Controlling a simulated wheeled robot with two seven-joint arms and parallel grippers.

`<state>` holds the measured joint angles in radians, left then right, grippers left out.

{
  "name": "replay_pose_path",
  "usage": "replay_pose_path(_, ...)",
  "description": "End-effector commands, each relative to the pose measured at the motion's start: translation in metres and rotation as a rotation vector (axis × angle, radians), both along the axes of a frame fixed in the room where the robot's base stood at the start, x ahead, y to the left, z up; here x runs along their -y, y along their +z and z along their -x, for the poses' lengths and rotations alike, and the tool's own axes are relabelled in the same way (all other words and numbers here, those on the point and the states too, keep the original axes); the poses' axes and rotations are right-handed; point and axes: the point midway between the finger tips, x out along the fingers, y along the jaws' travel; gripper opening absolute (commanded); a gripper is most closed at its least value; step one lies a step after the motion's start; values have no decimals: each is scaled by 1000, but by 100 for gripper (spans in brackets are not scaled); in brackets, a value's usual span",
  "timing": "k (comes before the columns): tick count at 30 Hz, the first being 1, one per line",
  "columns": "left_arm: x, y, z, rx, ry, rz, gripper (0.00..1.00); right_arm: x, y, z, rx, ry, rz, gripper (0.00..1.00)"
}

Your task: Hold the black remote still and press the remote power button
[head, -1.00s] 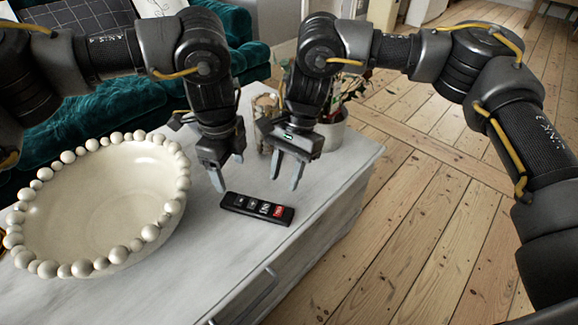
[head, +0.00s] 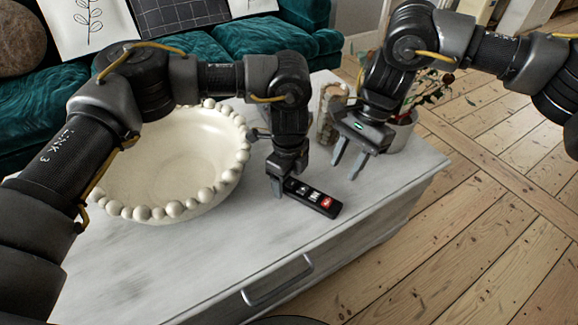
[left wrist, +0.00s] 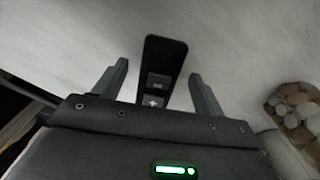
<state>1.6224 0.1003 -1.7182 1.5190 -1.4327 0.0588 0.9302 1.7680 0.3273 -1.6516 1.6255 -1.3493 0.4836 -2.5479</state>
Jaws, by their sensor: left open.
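The black remote (head: 313,197) lies flat on the white tabletop, with its red power button (head: 327,203) at its right end. My left gripper (head: 281,190) is low at the remote's left end. In the left wrist view the remote (left wrist: 163,62) lies between my left gripper's (left wrist: 160,82) two spread fingers, with a visible gap on each side. The left gripper is open; its arm hides part of the remote's left end. My right gripper (head: 348,164) is open and empty, above the table just behind and right of the remote, its fingers pointing down.
A cream bowl with a beaded rim (head: 205,194) stands left of my left gripper. A wooden-looking holder (head: 330,118) and a potted plant (head: 402,130) stand behind my right gripper. The tabletop's front (head: 200,270) is clear. A drawer handle (head: 278,281) juts from the front.

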Motion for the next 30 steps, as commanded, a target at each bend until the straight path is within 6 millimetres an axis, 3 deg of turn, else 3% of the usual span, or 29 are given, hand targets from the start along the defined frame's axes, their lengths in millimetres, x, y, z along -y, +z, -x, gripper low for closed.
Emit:
replay_pose_path(12, 0, -8, 0, 0, -1, 1, 71, 0, 0, 0, 0, 0, 0, 36)
replay_pose_path(24, 0, -8, 0, 0, -1, 1, 20, 0, 0, 0, 0, 0, 0, 36)
replay_pose_path(30, 0, -8, 0, 0, -1, 1, 19, 0, 0, 0, 0, 0, 0, 36)
